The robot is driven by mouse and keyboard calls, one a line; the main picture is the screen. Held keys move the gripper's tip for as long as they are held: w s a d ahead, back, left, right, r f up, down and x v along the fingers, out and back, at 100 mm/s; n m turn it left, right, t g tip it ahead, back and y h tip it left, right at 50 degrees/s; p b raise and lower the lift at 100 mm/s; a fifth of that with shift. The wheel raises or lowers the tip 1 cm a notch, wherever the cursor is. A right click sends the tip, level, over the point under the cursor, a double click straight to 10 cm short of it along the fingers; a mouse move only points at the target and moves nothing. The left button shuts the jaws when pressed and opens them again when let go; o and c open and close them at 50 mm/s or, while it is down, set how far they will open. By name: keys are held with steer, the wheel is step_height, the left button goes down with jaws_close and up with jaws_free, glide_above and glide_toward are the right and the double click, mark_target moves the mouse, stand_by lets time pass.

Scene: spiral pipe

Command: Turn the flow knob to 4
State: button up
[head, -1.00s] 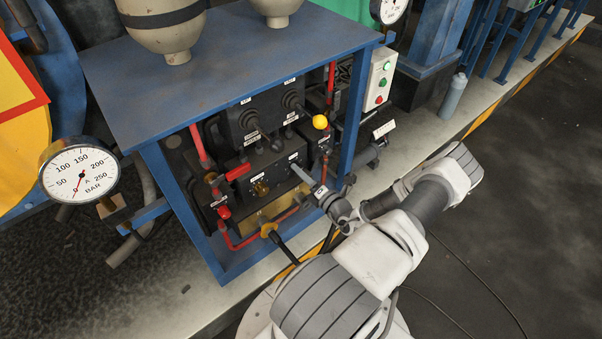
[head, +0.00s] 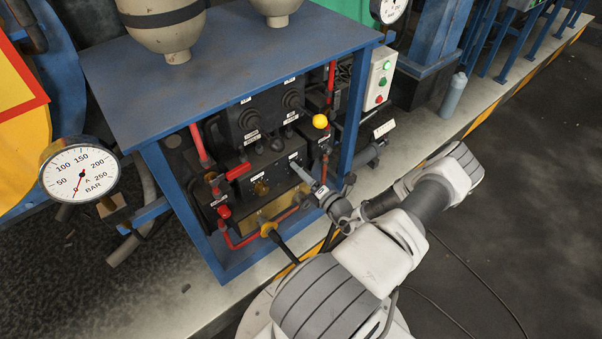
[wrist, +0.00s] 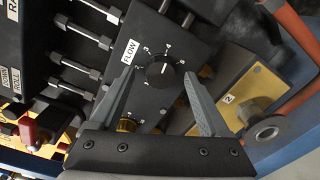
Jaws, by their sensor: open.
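In the wrist view the flow knob (wrist: 160,73) is a round black knob on a dark panel, with a white numbered scale around it. A white FLOW label (wrist: 130,52) is at its upper left. The knob's pointer is too small to read surely. My gripper (wrist: 158,76) is open, its two grey fingers on either side of the knob in the picture, with a gap on each side. I cannot tell how far the tips are from the panel. In the head view my gripper (head: 304,174) is at the front of the panel and the knob cannot be made out.
A yellow plate (wrist: 252,95) with a metal fitting and an orange pipe (wrist: 292,30) are at the right. A blue frame post (head: 352,105) and a yellow ball lever (head: 320,121) stand near my arm.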

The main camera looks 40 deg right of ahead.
steer(key=s+a+p, duration=0.2)
steer(key=s, duration=1.5)
steer(key=shift+r, duration=0.15)
